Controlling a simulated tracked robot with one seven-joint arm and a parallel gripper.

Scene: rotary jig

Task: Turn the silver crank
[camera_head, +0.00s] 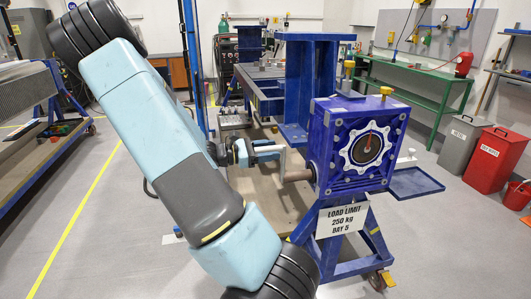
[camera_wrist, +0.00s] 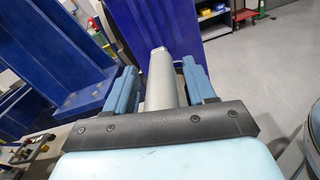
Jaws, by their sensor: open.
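The silver crank (camera_head: 283,162) is on the left side of a blue gearbox housing (camera_head: 332,150), joined to it by a short shaft (camera_head: 298,175). In the wrist view, a grey cylindrical part of the crank (camera_wrist: 161,80) stands between the two blue fingers of my gripper (camera_wrist: 160,84). The fingers are apart, with a gap visible at least on the right of the cylinder. In the head view, my gripper (camera_head: 258,150) is at the crank, left of the housing. My own arm covers the left middle of that view, and the finger contact is too small to judge.
The housing sits on a blue wheeled stand (camera_head: 345,250) with a load limit sign (camera_head: 342,221). A blue tray (camera_head: 415,182) sticks out at right. Grey (camera_head: 462,140) and red (camera_head: 495,158) bins stand farther right. A tall blue frame (camera_head: 305,85) rises behind. Floor at front right is clear.

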